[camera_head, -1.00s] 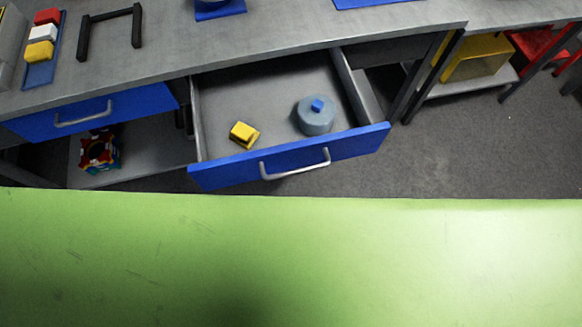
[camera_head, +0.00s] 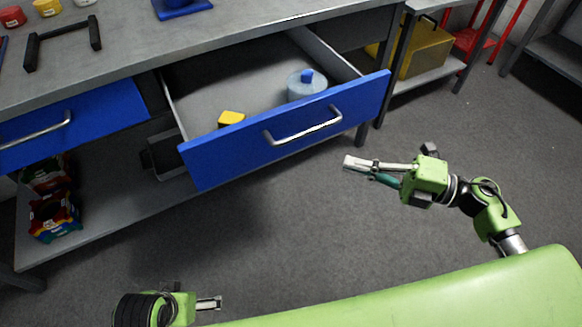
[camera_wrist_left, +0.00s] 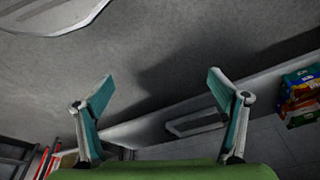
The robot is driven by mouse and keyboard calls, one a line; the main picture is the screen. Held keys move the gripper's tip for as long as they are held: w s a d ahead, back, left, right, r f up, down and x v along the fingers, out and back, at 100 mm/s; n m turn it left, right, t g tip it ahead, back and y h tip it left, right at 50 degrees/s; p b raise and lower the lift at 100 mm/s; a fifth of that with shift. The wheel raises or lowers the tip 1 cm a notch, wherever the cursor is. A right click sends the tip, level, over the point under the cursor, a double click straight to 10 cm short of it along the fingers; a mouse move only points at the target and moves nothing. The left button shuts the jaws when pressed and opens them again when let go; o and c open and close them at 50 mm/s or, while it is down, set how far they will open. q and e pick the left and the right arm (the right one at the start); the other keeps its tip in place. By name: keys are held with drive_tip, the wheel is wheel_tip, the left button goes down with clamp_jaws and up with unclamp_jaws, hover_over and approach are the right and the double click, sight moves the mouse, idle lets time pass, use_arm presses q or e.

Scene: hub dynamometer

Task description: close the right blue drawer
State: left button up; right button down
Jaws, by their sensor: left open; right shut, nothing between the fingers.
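The right blue drawer (camera_head: 232,153) is pulled out from under the grey workbench, with a silver bar handle (camera_head: 304,127) on its front. A blue-grey round pot (camera_head: 305,85) and a yellow block (camera_head: 231,118) are inside it. My right gripper (camera_head: 348,162) is shut and empty, in front of the drawer's right part, below and to the right of the handle, apart from it. My left gripper (camera_head: 215,303) is low at the picture's bottom left, well away from the drawer. In the left wrist view its two fingers (camera_wrist_left: 162,95) are spread with nothing between them.
The left blue drawer (camera_head: 75,121) is beside it, above a low shelf with colourful boxes (camera_head: 54,217). A black bracket (camera_head: 62,42) stands on the workbench (camera_head: 130,60). A yellow bin (camera_head: 418,50) is at the back right. The floor before the drawer is clear.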

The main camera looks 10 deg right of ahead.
sight(298, 143)
use_arm(q)
drive_tip(key=shift+b+v, duration=0.3)
drive_tip(key=shift+v, duration=1.25)
use_arm(e)
drive_tip(key=shift+w+d+x, duration=0.15)
drive_tip(key=shift+w+x, duration=0.15)
drive_tip(key=shift+x, duration=1.85)
drive_tip(key=shift+w+d+x, duration=0.2)
drive_tip(key=shift+w+x, duration=0.15)
drive_tip(key=shift+x, duration=1.8)
drive_tip(key=shift+w+d+x, duration=0.15)
drive_tip(key=shift+w+x, duration=0.15)
drive_tip(key=shift+x, duration=1.85)
use_arm(q)
drive_tip(key=shift+w+r, duration=0.1)
drive_tip(key=shift+w, duration=0.15)
use_arm(e)
drive_tip(key=shift+w+r, duration=0.1)
